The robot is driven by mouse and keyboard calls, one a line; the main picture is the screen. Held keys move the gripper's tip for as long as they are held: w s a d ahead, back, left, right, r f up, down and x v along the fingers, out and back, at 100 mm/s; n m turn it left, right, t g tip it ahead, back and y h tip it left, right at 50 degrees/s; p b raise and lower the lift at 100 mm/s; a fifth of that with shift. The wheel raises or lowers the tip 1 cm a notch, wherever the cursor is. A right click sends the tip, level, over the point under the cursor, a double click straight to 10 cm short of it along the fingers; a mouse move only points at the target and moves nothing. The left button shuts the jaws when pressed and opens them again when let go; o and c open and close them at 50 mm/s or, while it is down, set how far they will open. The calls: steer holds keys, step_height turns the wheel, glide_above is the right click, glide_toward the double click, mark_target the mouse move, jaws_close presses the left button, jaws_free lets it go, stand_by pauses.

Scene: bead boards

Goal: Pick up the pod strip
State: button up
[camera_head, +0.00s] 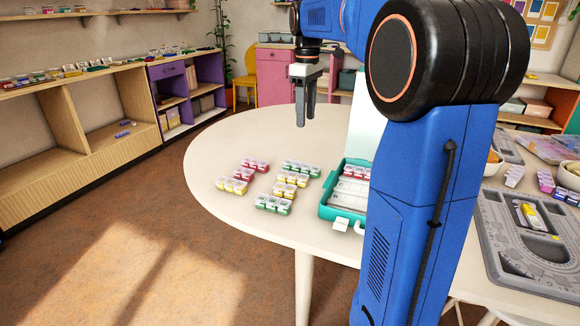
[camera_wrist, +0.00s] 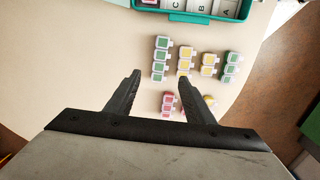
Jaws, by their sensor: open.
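Several pod strips of small lidded boxes lie on the pale round table (camera_head: 225,150). In the head view they include a rear red strip (camera_head: 256,165), a second red strip (camera_head: 243,175), a left yellow strip (camera_head: 231,185), a rear green strip (camera_head: 301,168), two more yellow strips (camera_head: 293,178) (camera_head: 284,190) and a front green strip (camera_head: 272,204). The wrist view shows a green strip (camera_wrist: 160,58) ahead of the fingers and a pink-red strip (camera_wrist: 169,103) between them. My gripper (camera_head: 305,122) is open and empty, above the table and apart from the strips; its fingers also show in the wrist view (camera_wrist: 159,78).
An open teal case (camera_head: 328,212) with lettered compartments stands right of the strips. A grey bead board (camera_head: 495,225) lies at the right. The table's left part is clear. Low shelves (camera_head: 95,125) stand at the left.

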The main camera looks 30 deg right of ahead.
mark_target(306, 165)
steer(key=f, duration=1.6)
steer(key=shift+s+d+f, duration=0.1)
steer(key=shift+s+f, duration=0.15)
steer(key=shift+f, duration=0.1)
steer(key=c, duration=1)
